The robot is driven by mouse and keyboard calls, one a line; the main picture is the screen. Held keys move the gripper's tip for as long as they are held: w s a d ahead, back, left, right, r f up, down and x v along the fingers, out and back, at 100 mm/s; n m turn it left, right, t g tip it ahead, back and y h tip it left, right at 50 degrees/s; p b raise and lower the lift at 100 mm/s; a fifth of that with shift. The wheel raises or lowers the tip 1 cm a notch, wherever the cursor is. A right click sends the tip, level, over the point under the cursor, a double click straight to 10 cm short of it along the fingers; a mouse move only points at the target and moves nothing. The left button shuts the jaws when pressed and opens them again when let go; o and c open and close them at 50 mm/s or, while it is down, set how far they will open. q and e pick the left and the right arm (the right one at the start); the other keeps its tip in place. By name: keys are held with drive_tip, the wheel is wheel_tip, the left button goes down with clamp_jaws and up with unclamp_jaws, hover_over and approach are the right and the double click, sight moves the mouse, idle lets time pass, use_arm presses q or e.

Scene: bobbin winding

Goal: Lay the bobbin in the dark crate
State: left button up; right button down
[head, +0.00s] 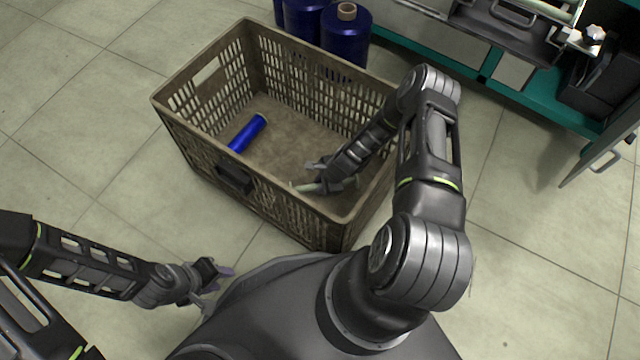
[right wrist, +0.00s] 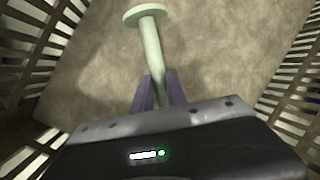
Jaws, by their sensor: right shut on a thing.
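The dark brown slatted crate (head: 205,155) stands on the floor in front of me. My right gripper (head: 318,180) is down inside its near right part, shut on a pale green bobbin (head: 303,187). In the right wrist view the bobbin (right wrist: 151,45) has a thin shaft and a round flange at its far end. The purple fingers of my right gripper (right wrist: 158,92) are on either side of the shaft. The bobbin is over the crate floor; I cannot tell whether it touches it. My left gripper (head: 214,279) is open and empty, outside the crate over the floor tiles.
A blue-wound bobbin (head: 248,133) lies in the left part of the crate. Large blue spools (head: 345,38) stand behind the crate. A teal-framed machine (head: 500,72) is at the back right. The crate's middle floor (head: 285,140) is clear.

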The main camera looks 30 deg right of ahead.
drive_tip(key=shift+f, duration=0.2)
drive_tip(key=c, duration=1.3)
unclamp_jaws()
drive_tip(key=shift+r, duration=0.1)
drive_tip(key=shift+r+p, duration=0.4)
drive_tip(key=shift+r, duration=0.05)
drive_tip(key=p+v, duration=0.4)
drive_tip(key=v, duration=0.8)
drive_tip(key=shift+r, duration=0.15)
